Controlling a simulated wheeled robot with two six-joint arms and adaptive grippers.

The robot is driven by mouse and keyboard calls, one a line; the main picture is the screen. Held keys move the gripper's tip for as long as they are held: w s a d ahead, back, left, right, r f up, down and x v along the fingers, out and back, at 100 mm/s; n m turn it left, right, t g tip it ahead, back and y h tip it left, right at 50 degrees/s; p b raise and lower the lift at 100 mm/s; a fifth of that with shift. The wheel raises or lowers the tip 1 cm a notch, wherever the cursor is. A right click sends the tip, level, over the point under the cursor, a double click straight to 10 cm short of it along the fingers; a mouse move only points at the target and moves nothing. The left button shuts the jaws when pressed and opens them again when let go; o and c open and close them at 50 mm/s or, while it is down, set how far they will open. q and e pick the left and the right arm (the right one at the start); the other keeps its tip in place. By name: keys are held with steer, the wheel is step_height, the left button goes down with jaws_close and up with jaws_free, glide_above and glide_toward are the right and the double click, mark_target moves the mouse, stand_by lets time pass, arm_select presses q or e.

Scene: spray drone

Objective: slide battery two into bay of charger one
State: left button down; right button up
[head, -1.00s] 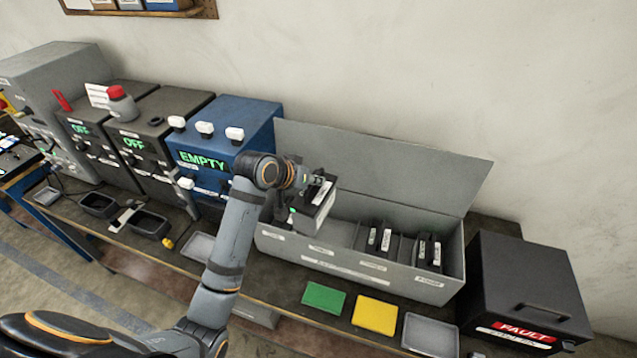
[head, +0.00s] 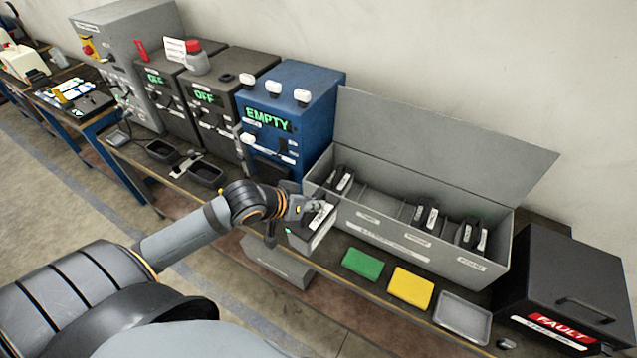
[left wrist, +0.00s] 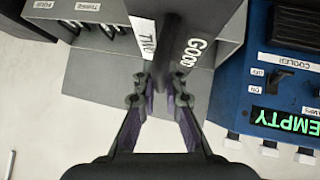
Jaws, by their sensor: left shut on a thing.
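My left gripper (head: 305,208) is shut on a dark, boxy battery (head: 312,235) with a white label, held in front of the left end of the grey battery box. Two dark grey chargers (head: 163,97) (head: 215,112) show green displays, the right one reading "OFF". I cannot tell which is charger one; their bays are not clear. My right gripper is not in view.
A blue cooler (head: 295,95) reading "EMPTY" stands right of the chargers. The open grey box (head: 390,240) holds several batteries. Green (head: 362,263) and yellow (head: 411,287) pads, a grey tray (head: 463,317) and a black fault case (head: 560,285) lie to the right. Dark trays (head: 206,173) sit before the chargers.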

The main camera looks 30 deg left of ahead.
mark_target(313, 231)
arm_select(q)
steer(key=shift+m+h, duration=0.4)
steer(key=shift+m, duration=0.1)
steer(key=s+d+f+b, duration=0.1)
steer(key=s+f+b, duration=0.1)
steer(key=f, duration=0.1)
steer(key=s+d+f+b, duration=0.1)
steer(key=s+b, duration=0.1)
steer(key=shift+d+f, duration=0.3)
steer(key=shift+f, duration=0.05)
step_height(313, 231, down, 8)
steer(key=s+d+b, duration=0.1)
steer(key=s+b, duration=0.1)
steer(key=b, duration=0.5)
steer(key=shift+d+r+b, duration=0.15)
steer(key=shift+d+b, duration=0.05)
steer(key=shift+b, duration=0.1)
steer(key=shift+g, duration=0.3)
